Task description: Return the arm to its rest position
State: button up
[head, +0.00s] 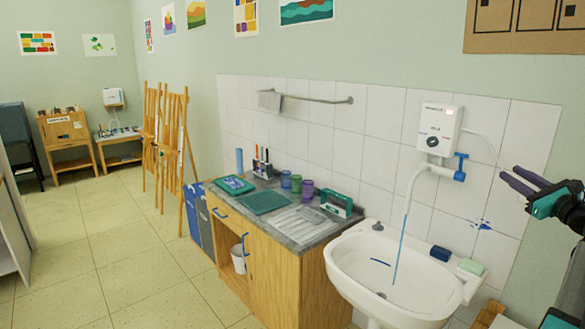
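My gripper (508,171) is at the right edge of the head view, held up in front of the tiled wall. Its two dark purple fingers point left and stand slightly apart, with nothing visible between them. Behind them is a teal and black gripper body. My dark arm (573,205) enters from the right edge and is partly cut off by the frame. The gripper appears clear of the sink and the heater.
A white sink (345,262) stands below, with a blue block (440,253) and a green-topped sponge (471,267) on its rim. A white water heater (437,129) hangs above. A counter (312,235) with trays and jars is left. Open floor (110,255) lies farther left.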

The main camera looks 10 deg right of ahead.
jog(key=w+a+f+n+g+y, duration=0.25)
jog(key=w+a+f+n, duration=0.3)
jog(key=a+f, duration=0.7)
jog(key=w+a+f+n+g+y, duration=0.1)
jog(key=w+a+f+n+g, duration=0.4)
jog(key=a+f, duration=0.7)
jog(key=s+a+f+n+g, duration=0.3)
jog(key=a+f+n+g, duration=0.45)
jog(key=a+f, duration=1.4)
jog(key=s+a+f+n+g+h, duration=0.4)
jog(key=s+a+f+n, duration=0.9)
jog(key=s+f+n, duration=0.15)
jog(key=s+f+g+b, duration=0.5)
jog(key=s+f+b, duration=0.5)
jog(key=s+f, duration=1.6)
notch_tip(320, 180, down, 3)
jog(key=shift+f+g, duration=0.1)
jog(key=shift+g, duration=0.3)
